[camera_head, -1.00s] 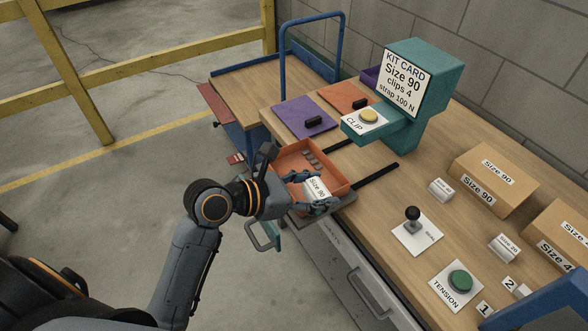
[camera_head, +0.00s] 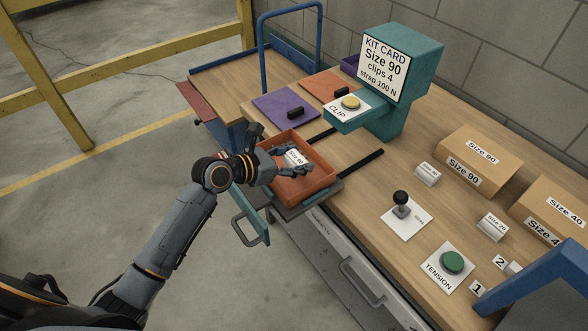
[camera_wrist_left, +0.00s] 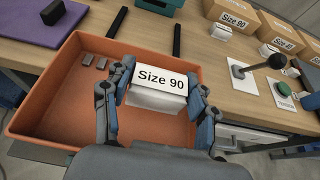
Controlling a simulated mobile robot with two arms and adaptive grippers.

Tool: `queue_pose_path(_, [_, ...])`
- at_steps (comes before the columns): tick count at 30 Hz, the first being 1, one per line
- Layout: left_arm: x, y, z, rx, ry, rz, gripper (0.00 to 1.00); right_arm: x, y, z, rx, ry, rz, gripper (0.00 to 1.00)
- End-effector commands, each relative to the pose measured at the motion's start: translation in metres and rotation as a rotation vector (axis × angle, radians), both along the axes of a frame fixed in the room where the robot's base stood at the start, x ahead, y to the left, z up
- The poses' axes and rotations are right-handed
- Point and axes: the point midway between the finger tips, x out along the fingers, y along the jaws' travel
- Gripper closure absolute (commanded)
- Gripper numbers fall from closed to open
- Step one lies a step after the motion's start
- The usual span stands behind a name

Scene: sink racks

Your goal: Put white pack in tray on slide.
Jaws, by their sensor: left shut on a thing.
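The white pack (camera_head: 296,157), labelled Size 90, is held in my left gripper (camera_head: 290,166). In the left wrist view the white pack (camera_wrist_left: 157,86) sits between the two fingers, label upward. My left gripper (camera_wrist_left: 160,95) is shut on its sides. The orange tray (camera_head: 320,183) rests on the slide at the table's front edge. The pack is over the tray's inside; I cannot tell whether it touches the floor. Small grey clips (camera_wrist_left: 95,62) lie in the tray's far left corner in the wrist view. My right gripper is not in view.
Behind the tray stands a teal post with a kit card (camera_head: 383,68) and a CLIP button (camera_head: 350,103). Purple (camera_head: 285,108) and orange (camera_head: 330,85) panels lie behind left. A joystick (camera_head: 401,203), TENSION button (camera_head: 452,262) and cardboard boxes (camera_head: 480,160) are to the right.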

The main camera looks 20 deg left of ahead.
Motion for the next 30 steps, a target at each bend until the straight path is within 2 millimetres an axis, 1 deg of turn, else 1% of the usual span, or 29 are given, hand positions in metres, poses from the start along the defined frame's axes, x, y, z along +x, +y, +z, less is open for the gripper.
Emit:
queue_pose_path(5, [0.007, 0.006, -0.009, 0.0, -0.001, 0.002, 0.74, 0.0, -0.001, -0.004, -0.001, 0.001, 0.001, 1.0])
queue_pose_path(9, [0.006, 0.006, -0.03, 0.001, 0.003, 0.001, 0.74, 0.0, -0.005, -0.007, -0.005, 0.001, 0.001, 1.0])
queue_pose_path(12, [0.007, 0.006, -0.04, 0.0, 0.001, 0.003, 0.74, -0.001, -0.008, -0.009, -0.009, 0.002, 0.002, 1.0])
queue_pose_path(22, [0.007, 0.006, -0.042, -0.001, -0.001, 0.002, 0.74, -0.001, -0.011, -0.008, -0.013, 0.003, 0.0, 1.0])
queue_pose_path(23, [0.007, 0.006, -0.042, 0.0, -0.001, 0.002, 0.4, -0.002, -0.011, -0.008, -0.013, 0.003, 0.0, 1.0])
queue_pose_path(24, [0.007, 0.006, -0.042, 0.0, -0.001, 0.002, 0.32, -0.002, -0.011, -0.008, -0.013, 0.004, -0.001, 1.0])
queue_pose_path(26, [0.007, 0.006, -0.042, 0.0, -0.001, 0.002, 0.2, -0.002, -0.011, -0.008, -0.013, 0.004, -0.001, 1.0])
queue_pose_path(30, [0.007, 0.006, -0.042, 0.001, 0.0, 0.002, 0.2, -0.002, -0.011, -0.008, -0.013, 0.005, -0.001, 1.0])
